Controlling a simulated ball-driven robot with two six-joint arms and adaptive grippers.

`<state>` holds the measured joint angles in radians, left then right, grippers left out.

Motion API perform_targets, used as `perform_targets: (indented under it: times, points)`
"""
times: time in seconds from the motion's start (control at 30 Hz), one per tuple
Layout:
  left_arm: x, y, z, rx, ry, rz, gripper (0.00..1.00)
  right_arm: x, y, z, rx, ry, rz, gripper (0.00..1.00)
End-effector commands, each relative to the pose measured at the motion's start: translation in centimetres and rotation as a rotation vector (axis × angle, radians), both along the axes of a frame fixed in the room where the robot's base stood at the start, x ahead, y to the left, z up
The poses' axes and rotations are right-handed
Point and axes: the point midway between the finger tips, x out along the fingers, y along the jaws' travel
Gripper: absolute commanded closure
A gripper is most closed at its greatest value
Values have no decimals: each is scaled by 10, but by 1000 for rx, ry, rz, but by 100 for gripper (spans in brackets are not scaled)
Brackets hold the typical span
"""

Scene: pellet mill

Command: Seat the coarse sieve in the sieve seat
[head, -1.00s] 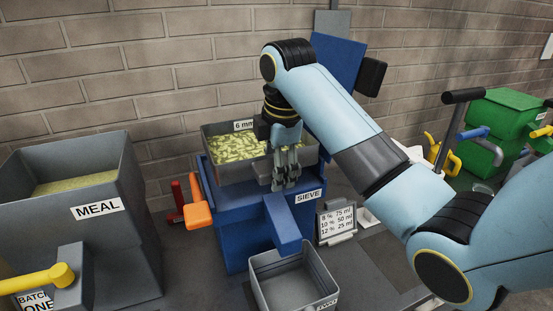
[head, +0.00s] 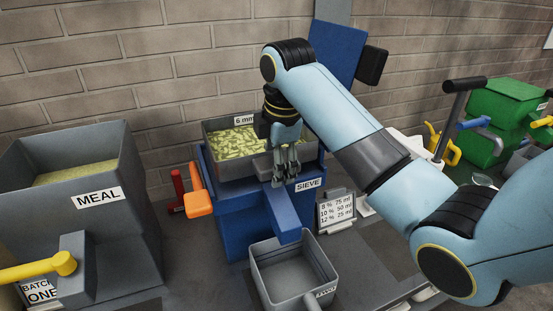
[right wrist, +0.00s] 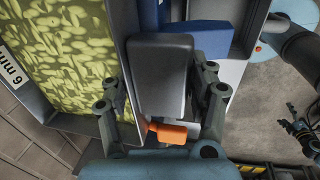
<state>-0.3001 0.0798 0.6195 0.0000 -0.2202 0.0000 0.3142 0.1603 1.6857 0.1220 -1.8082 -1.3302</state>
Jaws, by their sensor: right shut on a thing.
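The sieve (head: 222,167) is a grey square tray labelled "6 mm", full of yellow-green pellets. It sits level at the top of the blue housing marked SIEVE (head: 234,222), which holds the sieve seat. The seat is mostly hidden under the tray, so I cannot tell whether the tray is fully down. My right gripper (head: 286,170) is shut on the tray's dark block handle at its front right side. In the right wrist view, the fingers (right wrist: 160,95) stand on either side of the handle (right wrist: 160,65). My left gripper is out of view.
A grey pan (head: 262,275) stands below the blue chute (head: 284,215). An orange handle (head: 199,200) is beside the housing's left side. The MEAL hopper (head: 125,220) stands at left. A small chart (head: 336,212) is right of the chute, close under my right arm.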

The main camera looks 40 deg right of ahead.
Motion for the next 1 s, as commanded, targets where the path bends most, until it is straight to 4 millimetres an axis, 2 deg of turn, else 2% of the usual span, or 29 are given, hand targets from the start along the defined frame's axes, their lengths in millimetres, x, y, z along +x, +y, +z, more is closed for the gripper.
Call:
perform_targets:
  times: [0.37,1.0]
  points:
    - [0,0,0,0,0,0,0,1,0,2,0,-6,0,100]
    - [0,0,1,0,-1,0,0,1,0,-10,0,-5,0,100]
